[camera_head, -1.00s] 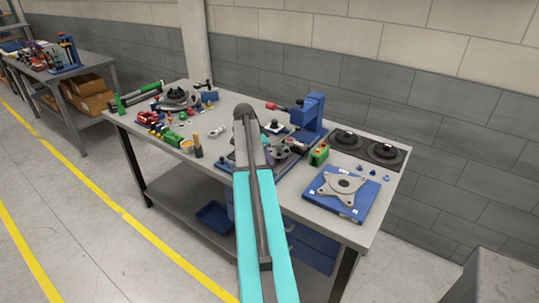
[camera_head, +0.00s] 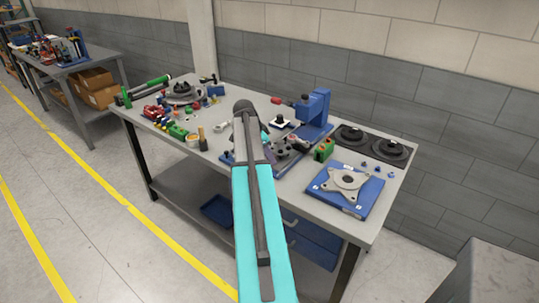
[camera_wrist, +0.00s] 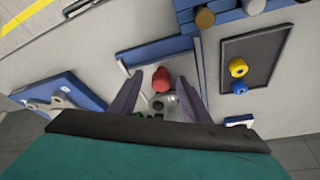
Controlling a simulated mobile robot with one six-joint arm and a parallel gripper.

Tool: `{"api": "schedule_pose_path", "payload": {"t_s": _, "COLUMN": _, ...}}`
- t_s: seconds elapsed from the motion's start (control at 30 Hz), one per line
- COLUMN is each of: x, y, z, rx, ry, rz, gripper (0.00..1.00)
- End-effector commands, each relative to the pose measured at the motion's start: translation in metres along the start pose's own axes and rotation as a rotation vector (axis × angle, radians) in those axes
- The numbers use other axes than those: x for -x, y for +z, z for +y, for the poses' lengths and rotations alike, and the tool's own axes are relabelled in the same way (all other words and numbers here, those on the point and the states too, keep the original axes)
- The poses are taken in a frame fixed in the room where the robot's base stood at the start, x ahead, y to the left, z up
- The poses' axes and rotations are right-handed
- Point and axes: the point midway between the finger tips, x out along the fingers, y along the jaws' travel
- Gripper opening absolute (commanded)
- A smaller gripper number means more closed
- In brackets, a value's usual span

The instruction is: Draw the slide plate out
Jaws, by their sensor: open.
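The blue fixture (camera_head: 308,138) stands mid-bench with an upright blue column. My arm hides part of its base. In the wrist view a red knob (camera_wrist: 161,79) lies between the fingers of my gripper (camera_wrist: 157,88), over a small silver metal part (camera_wrist: 160,102). The fingers are apart, one on each side of the knob, with gaps visible. I cannot tell for sure which piece is the slide plate. The blue framed base (camera_wrist: 160,50) lies beyond the knob. In the head view the gripper is mostly hidden behind my arm.
A blue plate with a grey bracket (camera_head: 346,180) lies at the bench's front right. Black round parts (camera_head: 388,150) sit behind it. A green block (camera_head: 324,150) stands close right of the fixture. Several small coloured parts (camera_head: 175,130) crowd the left. In the wrist view a dark tray (camera_wrist: 262,48) holds coloured knobs.

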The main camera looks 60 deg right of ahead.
Motion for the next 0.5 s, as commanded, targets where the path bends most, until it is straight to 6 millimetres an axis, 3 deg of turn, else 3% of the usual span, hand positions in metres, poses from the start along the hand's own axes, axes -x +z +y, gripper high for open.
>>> {"api": "schedule_pose_path", "payload": {"t_s": 0.27, "x": 0.007, "y": -0.002, "z": 0.000, "rx": -0.001, "ry": -0.002, "rz": 0.002, "gripper": 0.43}}
{"api": "schedule_pose_path", "payload": {"t_s": 0.5, "x": 0.029, "y": -0.001, "z": 0.000, "rx": -0.001, "ry": -0.003, "rz": 0.002, "gripper": 0.43}}
